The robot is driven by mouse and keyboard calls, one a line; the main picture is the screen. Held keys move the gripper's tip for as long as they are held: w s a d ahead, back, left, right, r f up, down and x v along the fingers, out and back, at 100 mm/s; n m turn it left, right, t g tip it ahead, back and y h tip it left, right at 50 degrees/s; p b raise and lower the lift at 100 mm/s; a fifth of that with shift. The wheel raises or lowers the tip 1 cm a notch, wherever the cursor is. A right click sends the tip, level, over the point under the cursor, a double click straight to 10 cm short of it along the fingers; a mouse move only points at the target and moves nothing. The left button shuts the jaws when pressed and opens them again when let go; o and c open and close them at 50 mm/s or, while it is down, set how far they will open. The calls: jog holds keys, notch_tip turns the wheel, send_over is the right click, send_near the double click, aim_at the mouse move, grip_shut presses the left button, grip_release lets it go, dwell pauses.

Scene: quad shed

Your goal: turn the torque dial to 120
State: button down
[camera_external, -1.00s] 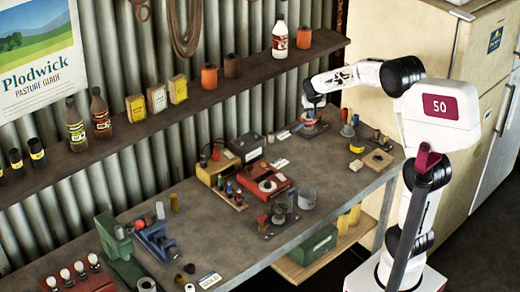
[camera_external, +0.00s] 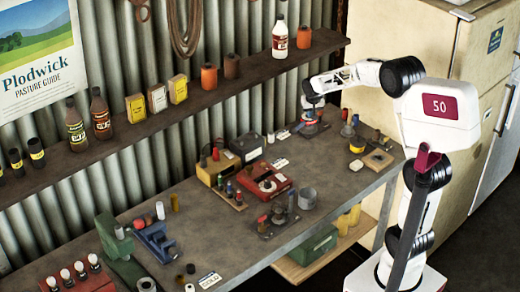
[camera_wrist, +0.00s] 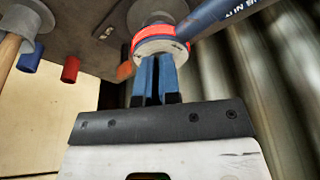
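The torque dial (camera_wrist: 160,43) shows in the wrist view as a pale round body with a bright red band. A blue bar with white lettering (camera_wrist: 222,12) runs from it to the upper right. My gripper (camera_wrist: 156,58) has its two blue fingers close together, with a narrow gap, right at the near side of the dial. The fingertips are partly hidden at the dial's rim, so a firm hold is not clear. In the external view, my gripper (camera_external: 313,106) points down over the dial's stand at the far end of the bench. The dial's scale reading is not legible.
The bench (camera_external: 335,185) holds a red device (camera_external: 268,182), a yellow box (camera_external: 212,173) and a grey cup (camera_external: 307,198). Small tools and a yellow roll (camera_external: 357,145) stand right of the dial. The corrugated wall and shelf (camera_external: 200,105) are behind.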

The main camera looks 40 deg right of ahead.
jog(key=shift+s+a+f, duration=0.25)
jog(key=shift+s+f, duration=0.2)
jog(key=shift+f, duration=0.35)
jog(key=shift+w+r, duration=0.1)
jog(key=shift+r, duration=0.35)
jog(key=shift+d+r, duration=0.1)
jog(key=shift+r, duration=3.05)
